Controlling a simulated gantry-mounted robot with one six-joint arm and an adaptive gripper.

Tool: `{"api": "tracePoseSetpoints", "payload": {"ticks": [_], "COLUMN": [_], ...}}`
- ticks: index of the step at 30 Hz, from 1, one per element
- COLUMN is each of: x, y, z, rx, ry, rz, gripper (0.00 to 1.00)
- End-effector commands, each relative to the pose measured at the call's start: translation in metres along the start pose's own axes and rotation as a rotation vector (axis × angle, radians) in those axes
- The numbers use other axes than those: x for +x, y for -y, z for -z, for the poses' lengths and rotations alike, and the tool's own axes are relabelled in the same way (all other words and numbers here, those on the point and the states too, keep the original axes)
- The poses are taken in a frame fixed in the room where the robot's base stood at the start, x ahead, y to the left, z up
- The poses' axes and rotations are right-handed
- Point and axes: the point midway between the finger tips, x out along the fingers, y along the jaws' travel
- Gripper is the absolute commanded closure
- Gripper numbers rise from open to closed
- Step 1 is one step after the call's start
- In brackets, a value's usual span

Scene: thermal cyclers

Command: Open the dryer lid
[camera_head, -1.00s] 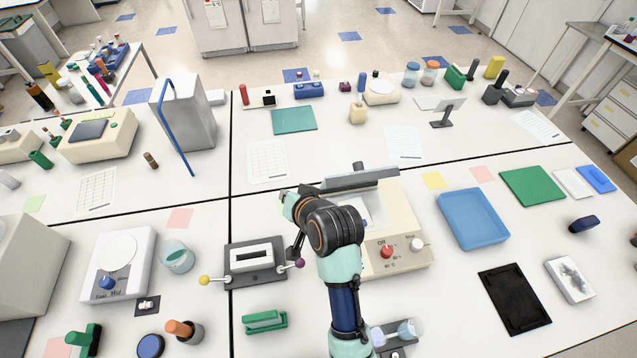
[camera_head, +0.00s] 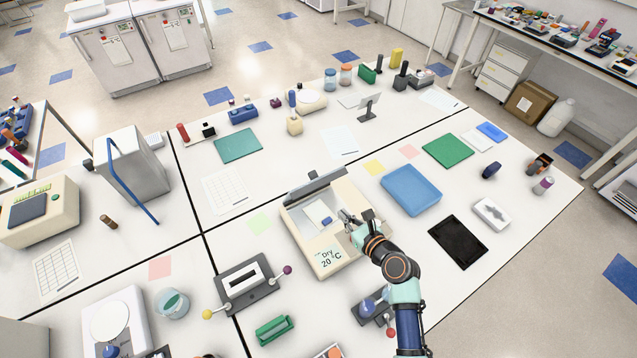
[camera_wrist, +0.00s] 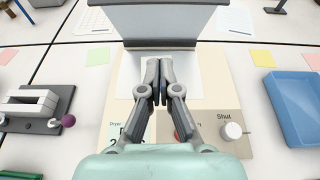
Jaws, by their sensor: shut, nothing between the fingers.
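The dryer (camera_head: 297,233) is a beige box with a "Dry 20 °C" label at its front left. Its grey lid (camera_head: 316,185) is raised and tilted up along the back edge, with the pale inside and a small blue-and-white item exposed. The lid (camera_wrist: 165,22) also stands up at the top of the wrist view. My gripper (camera_head: 346,216) is over the right part of the dryer, fingers pointing toward the lid. In the wrist view my gripper (camera_wrist: 158,65) is shut and empty, apart from the lid. A white knob (camera_wrist: 233,130) marked "Shut" shows; a red knob is mostly hidden behind the fingers.
A blue tray (camera_head: 411,190) lies right of the dryer, with a black plate (camera_head: 457,242) in front of it. A dark device with ball-ended handles (camera_head: 245,282) stands to the left. A green block (camera_head: 275,329) lies nearer.

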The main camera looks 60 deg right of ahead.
Motion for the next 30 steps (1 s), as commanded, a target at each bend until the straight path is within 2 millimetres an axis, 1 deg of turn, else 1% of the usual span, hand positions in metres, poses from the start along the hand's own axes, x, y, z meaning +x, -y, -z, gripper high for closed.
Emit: {"api": "tracePoseSetpoints", "payload": {"ticks": [1,4,8,11,21,24,27,30], "x": [-0.002,-0.001,0.009,0.027,0.102,0.112,0.121,0.126], "y": [0.005,0.006,0.005,0.004,0.004,0.006,0.006,0.006], "z": [0.001,0.003,0.003,0.003,0.005,-0.013,-0.021,-0.025], "rx": [0.032,0.043,0.039,0.037,0.034,0.032,0.034,0.034], "ry": [0.002,0.003,0.002,0.002,0.002,0.004,0.003,0.002], "rz": [0.012,0.012,0.009,0.008,0.007,0.008,0.008,0.009], "gripper": [1.0,1.0,1.0,1.0,1.0,1.0,1.0,1.0]}}
